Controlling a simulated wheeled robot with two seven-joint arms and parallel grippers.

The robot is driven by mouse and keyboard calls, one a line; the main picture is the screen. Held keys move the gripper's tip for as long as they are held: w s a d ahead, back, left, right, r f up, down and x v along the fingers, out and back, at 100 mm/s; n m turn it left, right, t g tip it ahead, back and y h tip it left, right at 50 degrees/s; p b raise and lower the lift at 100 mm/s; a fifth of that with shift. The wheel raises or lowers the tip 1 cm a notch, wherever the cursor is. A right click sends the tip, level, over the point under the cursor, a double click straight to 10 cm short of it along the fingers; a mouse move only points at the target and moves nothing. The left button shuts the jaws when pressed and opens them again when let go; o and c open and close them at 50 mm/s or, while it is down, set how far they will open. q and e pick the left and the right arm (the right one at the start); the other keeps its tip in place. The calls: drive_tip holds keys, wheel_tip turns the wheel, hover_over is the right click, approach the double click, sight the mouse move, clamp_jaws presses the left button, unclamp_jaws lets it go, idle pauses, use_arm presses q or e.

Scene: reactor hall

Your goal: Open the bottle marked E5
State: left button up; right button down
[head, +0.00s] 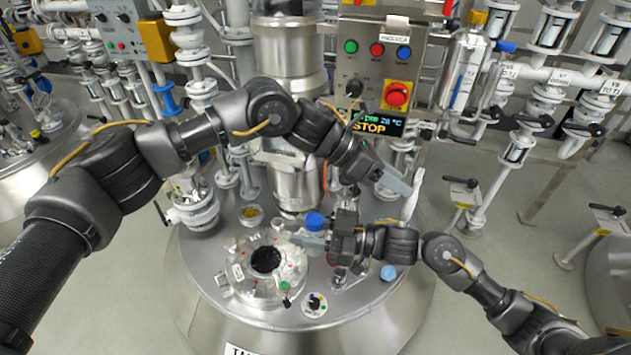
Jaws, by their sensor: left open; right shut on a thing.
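A bottle with a dark blue cap (314,221) is upright over the steel reactor lid, in the middle of the head view. Its cap is on. My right gripper (312,241) reaches in from the right and is shut on this bottle just below the cap, hiding part of its body. I cannot read a marking on it, so I cannot tell if it is E5. My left gripper (402,185) is open, up and to the right of the bottle, apart from it, beside a pale upright shape that I cannot make out.
The reactor lid (350,310) has an open round port (266,260) with clamps left of the bottle. A light blue cap (388,272) is right of my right gripper. A control box with a red stop button (397,95) stands behind. Pipes and valves surround the lid.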

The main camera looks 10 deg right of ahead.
use_arm(q)
drive_tip(key=s+a+m+y, duration=0.2)
drive_tip(key=m+y, duration=0.1)
wheel_tip(320, 180, up, 2)
drive_tip(key=m+t+y, duration=0.4)
drive_tip(key=m+y, duration=0.3)
drive_tip(key=y, duration=0.1)
hover_over(314, 219)
drive_tip(key=shift+f, duration=3.95)
